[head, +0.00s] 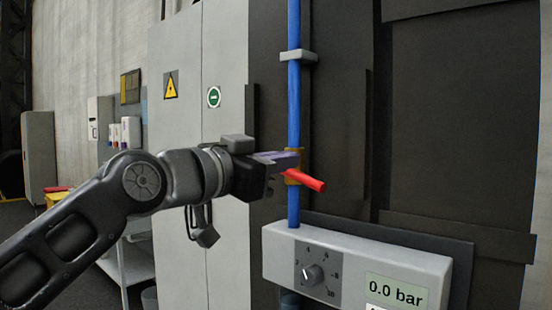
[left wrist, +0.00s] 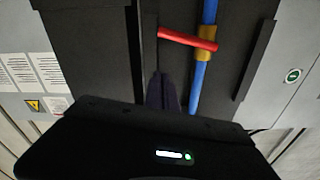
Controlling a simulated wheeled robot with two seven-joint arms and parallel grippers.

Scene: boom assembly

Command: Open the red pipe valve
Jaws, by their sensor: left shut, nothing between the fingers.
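The red valve handle (head: 306,181) sits on a brass valve body (head: 291,177) on the vertical blue pipe (head: 294,110). In the head view the handle points out toward the lower right, crosswise to the pipe. In the left wrist view the red handle (left wrist: 188,39) also lies across the blue pipe (left wrist: 209,12), with the brass body (left wrist: 212,70) behind it. My left gripper (head: 290,158) is shut and empty, close by the handle and the brass body. Its dark fingers (left wrist: 162,92) show below the handle in the left wrist view; contact cannot be told. My right gripper is not in view.
A grey control box (head: 355,262) with a dial (head: 313,274) and a display reading 0.0 bar (head: 396,290) stands below the valve. A bracket (head: 298,55) clamps the pipe above. Grey cabinets (head: 200,200) stand behind my left arm.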

